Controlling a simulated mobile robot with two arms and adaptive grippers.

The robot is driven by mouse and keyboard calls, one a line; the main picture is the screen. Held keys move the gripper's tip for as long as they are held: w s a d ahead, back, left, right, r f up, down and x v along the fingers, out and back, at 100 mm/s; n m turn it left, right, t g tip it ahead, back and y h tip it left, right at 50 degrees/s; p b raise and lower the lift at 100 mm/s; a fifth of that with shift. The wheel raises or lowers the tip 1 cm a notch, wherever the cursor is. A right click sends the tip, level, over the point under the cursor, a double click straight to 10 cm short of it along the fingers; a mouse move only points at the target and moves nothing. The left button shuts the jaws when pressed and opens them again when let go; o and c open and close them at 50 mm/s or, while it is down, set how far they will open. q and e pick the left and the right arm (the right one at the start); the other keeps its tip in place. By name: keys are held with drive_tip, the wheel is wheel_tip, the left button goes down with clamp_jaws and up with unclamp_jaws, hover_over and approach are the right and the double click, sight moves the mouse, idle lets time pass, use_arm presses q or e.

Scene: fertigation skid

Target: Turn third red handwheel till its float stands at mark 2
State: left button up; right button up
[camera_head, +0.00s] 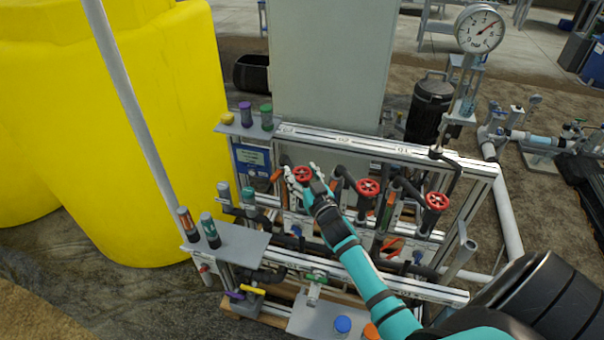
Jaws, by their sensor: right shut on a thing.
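Three red handwheels stand in a row on the skid's frame: a left one (303,174), a middle one (368,188) and a right one (437,201). My right gripper (302,175) comes in from the lower right on its teal arm. Its pale fingers are shut around the left wheel, one at each side. The middle and right wheels are free. The picture does not show which wheel counts as the third. The floats and their marks are too small to read, and my arm hides part of the panel below the left wheel. My left gripper is out of view.
A round pressure gauge (480,29) stands high at the right. A grey shelf (240,244) with capped bottles sits left of the wheels. Yellow tanks (165,130) fill the left side, with a grey pole (132,105) before them. A grey cabinet (330,65) stands behind.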

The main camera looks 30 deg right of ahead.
drive_tip(key=c, duration=0.3)
drive_tip(key=shift+r+n+y+p, duration=0.2)
drive_tip(key=shift+n+y+p, duration=0.35)
drive_tip(key=shift+y, duration=0.15)
drive_tip(key=shift+c, duration=0.2)
drive_tip(key=shift+n+y, duration=0.25)
drive_tip(key=shift+y, duration=0.35)
drive_tip(key=shift+f+n+y, duration=0.2)
drive_tip(key=shift+n+y, duration=0.4)
drive_tip(key=shift+y, duration=0.3)
drive_tip(key=o, duration=1.2)
drive_tip(key=shift+c, duration=0.2)
drive_tip(key=s, duration=1.2)
drive_tip(key=shift+d, duration=0.45)
